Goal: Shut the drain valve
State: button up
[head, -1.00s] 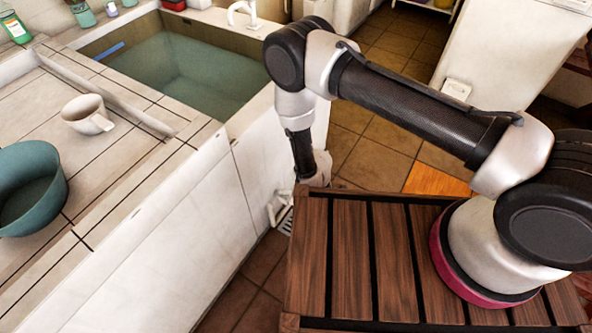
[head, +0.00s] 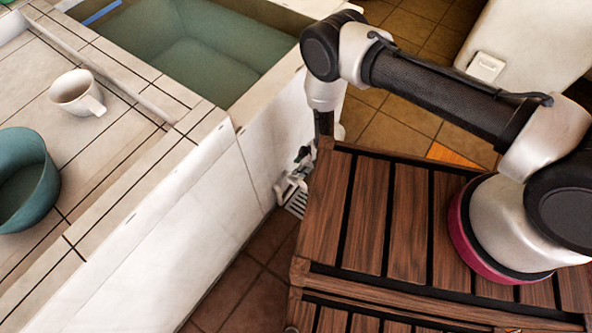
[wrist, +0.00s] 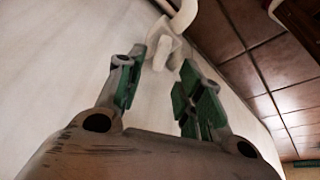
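The drain valve (head: 284,188), a small white fitting, sits low on the washbasin's white side wall, near the floor. In the wrist view, the white valve (wrist: 163,46) with its pale pipe shows just beyond my fingertips. My gripper (wrist: 163,68) is open, its two green-padded fingers spread with nothing seen between them. In the head view, my gripper (head: 302,158) is partly hidden behind the wooden slatted top, close by the valve. I cannot tell whether a finger touches the valve. The basin (head: 200,50) holds greenish water.
A white cup (head: 76,92) and a teal bowl (head: 48,180) stand on the tiled counter. The wooden slatted top (head: 330,215) is close on the right. Brown floor tiles (head: 240,290) are clear in front.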

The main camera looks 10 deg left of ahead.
jog(key=x, duration=0.6)
grip_shut()
